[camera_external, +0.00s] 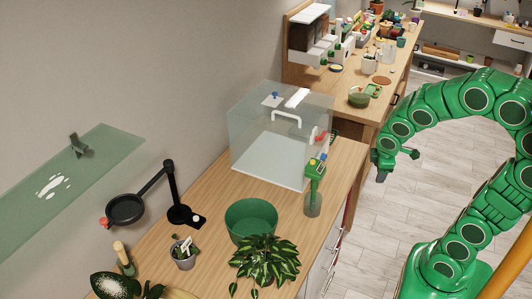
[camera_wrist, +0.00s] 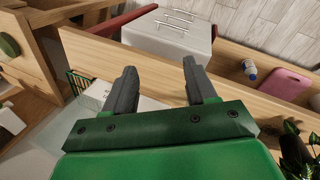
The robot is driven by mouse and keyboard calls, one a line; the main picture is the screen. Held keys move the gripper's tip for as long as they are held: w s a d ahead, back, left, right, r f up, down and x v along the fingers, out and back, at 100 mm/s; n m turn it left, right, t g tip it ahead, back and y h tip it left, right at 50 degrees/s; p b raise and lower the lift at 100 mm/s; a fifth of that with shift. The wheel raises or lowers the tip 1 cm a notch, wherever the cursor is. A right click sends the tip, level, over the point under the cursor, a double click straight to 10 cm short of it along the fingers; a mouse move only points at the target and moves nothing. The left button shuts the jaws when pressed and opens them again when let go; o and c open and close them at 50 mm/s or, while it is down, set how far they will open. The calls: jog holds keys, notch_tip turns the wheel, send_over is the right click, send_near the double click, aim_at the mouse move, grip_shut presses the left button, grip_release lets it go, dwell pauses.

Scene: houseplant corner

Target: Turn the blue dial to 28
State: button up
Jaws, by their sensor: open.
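A clear box (camera_external: 262,128) with a pale base stands on the wooden counter. A small blue knob (camera_external: 275,94) sits on a plate on its top, and a red knob (camera_external: 321,137) is on its right side. The blue knob looks like the blue dial; its scale and setting are too small to read. My gripper (camera_external: 382,168) is to the right of the box, beyond the counter edge and apart from it. In the wrist view my gripper (camera_wrist: 158,68) has its two dark fingers wide apart with nothing between them. I cannot make out the blue dial in the wrist view.
A green device (camera_external: 316,168) stands upright in front of the box.

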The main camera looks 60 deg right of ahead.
aim_at(324, 157)
jog(key=w+d+f+n+t+h, duration=0.15)
jog(key=w+d+n+t, duration=0.25)
jog(key=w+d+n, duration=0.5)
jog(key=w+d+f+n+t+h, duration=0.1)
jog(key=w+d+f+n+t, duration=0.15)
jog(key=w+d, duration=0.7)
jog(key=d+f+n+t+y, duration=0.1)
jog(key=f+n+y, duration=0.1)
jog(key=n, duration=0.1)
jog(key=s+f+n+t+y, duration=0.1)
jog(key=f+n+t+y, duration=0.1)
jog(key=f+n, duration=0.1)
jog(key=s+d+f+n+t+y, duration=0.1)
jog(key=f+n+t+y, duration=0.1)
jog(key=n, duration=0.2)
jog(key=shift+s+d+f+n+y, duration=0.15)
jog(key=shift+s+d+n+y, duration=0.1)
jog(key=shift+d+n, duration=0.1)
jog(key=shift+s+a+f+n+t+y, duration=0.25)
jog(key=shift+s+a+n+t+y, duration=0.15)
jog(key=shift+a+n+y, duration=0.2)
jog(key=shift+s+a+f+n+t+y, duration=0.25)
jog(key=shift+s+a+n+y, duration=0.25)
jog(key=shift+a+y, duration=0.1)
jog(key=shift+s+a, duration=0.15)
jog(key=shift+a, duration=0.05)
jog(key=shift+a+n+t+y, duration=0.25)
jog(key=shift+n+t+y, duration=0.05)
jog(key=shift+x, duration=3.8)
